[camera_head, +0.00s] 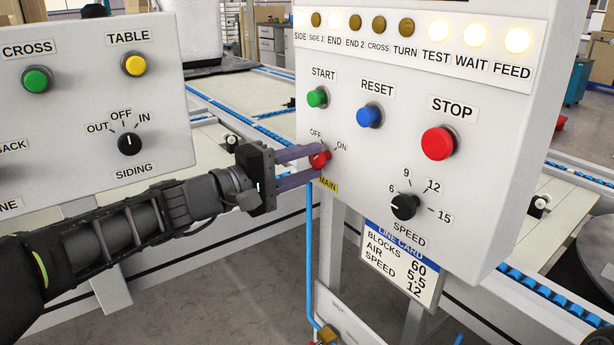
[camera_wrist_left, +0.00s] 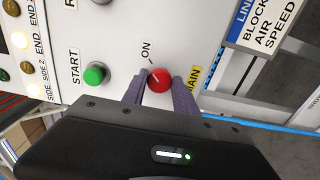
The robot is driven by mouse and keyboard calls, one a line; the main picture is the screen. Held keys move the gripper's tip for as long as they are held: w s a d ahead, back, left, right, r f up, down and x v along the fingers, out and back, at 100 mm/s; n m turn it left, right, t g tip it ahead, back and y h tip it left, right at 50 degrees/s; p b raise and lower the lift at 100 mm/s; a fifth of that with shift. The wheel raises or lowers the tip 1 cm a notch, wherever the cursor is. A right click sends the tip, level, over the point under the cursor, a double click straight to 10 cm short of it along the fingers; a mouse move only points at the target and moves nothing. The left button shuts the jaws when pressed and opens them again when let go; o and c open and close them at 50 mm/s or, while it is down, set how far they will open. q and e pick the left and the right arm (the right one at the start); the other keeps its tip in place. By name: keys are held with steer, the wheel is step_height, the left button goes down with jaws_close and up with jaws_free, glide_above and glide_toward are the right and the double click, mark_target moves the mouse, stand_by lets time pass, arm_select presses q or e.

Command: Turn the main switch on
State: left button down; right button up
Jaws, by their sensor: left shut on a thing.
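The red main switch (camera_head: 320,157) sits at the lower left of the right-hand control panel, with OFF and ON labels above it and a yellow MAIN label (camera_head: 328,185) below. My left gripper (camera_head: 316,162) reaches in from the left with its fingers on either side of the knob, shut on it. In the left wrist view the red knob (camera_wrist_left: 159,80) lies between the two finger tips (camera_wrist_left: 160,88); its pale pointer mark points toward the ON side. The OFF label is hidden in that view. My right gripper is not in view.
Close by are a green START button (camera_head: 317,97), a blue RESET button (camera_head: 369,114), a red STOP button (camera_head: 438,143) and a black SPEED knob (camera_head: 404,206). TEST, WAIT and FEED lamps are lit. A left panel (camera_head: 75,95) stands apart. A blue hose (camera_head: 309,250) hangs below.

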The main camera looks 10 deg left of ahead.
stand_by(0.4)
arm_select(q)
steer(key=c, duration=1)
jaws_free()
steer(key=shift+s, duration=0.1)
steer(key=p+v, duration=0.1)
steer(key=v, duration=0.6)
steer(key=shift+s+a+p, duration=0.25)
steer(key=shift+p, duration=0.05)
